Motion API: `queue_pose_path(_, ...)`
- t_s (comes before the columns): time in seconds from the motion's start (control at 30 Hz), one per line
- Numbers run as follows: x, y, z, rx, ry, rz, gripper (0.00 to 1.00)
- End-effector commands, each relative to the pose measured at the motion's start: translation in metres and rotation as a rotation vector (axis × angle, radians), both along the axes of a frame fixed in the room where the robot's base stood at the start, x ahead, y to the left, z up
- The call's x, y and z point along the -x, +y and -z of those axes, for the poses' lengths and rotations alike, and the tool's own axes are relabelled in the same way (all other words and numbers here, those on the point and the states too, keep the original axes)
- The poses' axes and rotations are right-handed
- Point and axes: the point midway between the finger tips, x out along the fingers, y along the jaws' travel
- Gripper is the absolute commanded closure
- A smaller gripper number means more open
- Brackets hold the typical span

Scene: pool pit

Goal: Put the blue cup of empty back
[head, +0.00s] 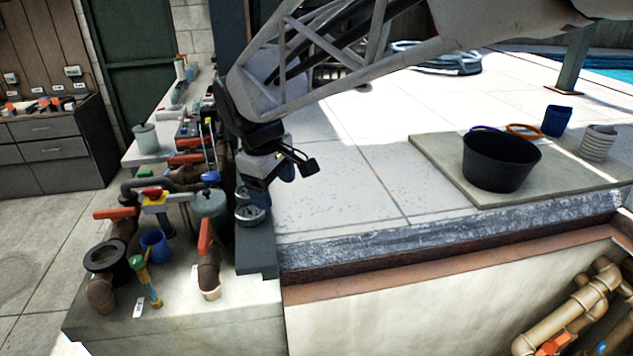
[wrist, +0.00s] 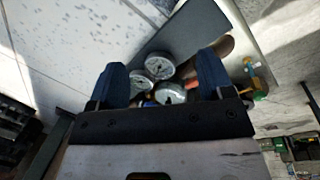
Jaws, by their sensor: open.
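A blue cup (head: 154,245) stands on the concrete bench at the lower left, among pipes and valves. Another blue cup or tumbler (head: 557,120) stands on the slab at the right, behind a black bucket. I cannot see inside either cup. My gripper (head: 297,168) is open and hangs above the paving's left edge, right of the pipes and apart from both cups. In the wrist view, my gripper (wrist: 162,78) has its two dark blue fingers spread with nothing visibly held. Round gauges (wrist: 160,67) show beyond and between the fingers. Neither cup is clear in the wrist view.
The black bucket (head: 500,162) and a ribbed white pot (head: 598,143) stand on the slab (head: 450,165). Red-handled pipes (head: 207,245) crowd the bench. The paving (head: 350,185) between bench and slab is clear.

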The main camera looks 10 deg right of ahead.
Motion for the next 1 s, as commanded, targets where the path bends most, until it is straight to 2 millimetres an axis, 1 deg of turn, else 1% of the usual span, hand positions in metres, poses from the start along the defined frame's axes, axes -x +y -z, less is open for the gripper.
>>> queue_pose_path(0.03, 0.012, -0.015, -0.001, -0.015, -0.011, 0.052, 0.26)
queue_pose_path(0.2, 0.051, -0.054, 0.001, -0.067, -0.046, 0.223, 0.26)
queue_pose_path(0.3, 0.074, -0.075, 0.004, -0.096, -0.067, 0.323, 0.26)
queue_pose_path(0.5, 0.123, -0.109, 0.014, -0.158, -0.108, 0.525, 0.26)
queue_pose_path(0.7, 0.168, -0.134, 0.029, -0.215, -0.147, 0.712, 0.26)
queue_pose_path(0.8, 0.184, -0.141, 0.035, -0.236, -0.163, 0.783, 0.26)
queue_pose_path(0.9, 0.196, -0.145, 0.04, -0.251, -0.172, 0.831, 0.26)
queue_pose_path(1.0, 0.201, -0.148, 0.043, -0.26, -0.178, 0.857, 0.26)
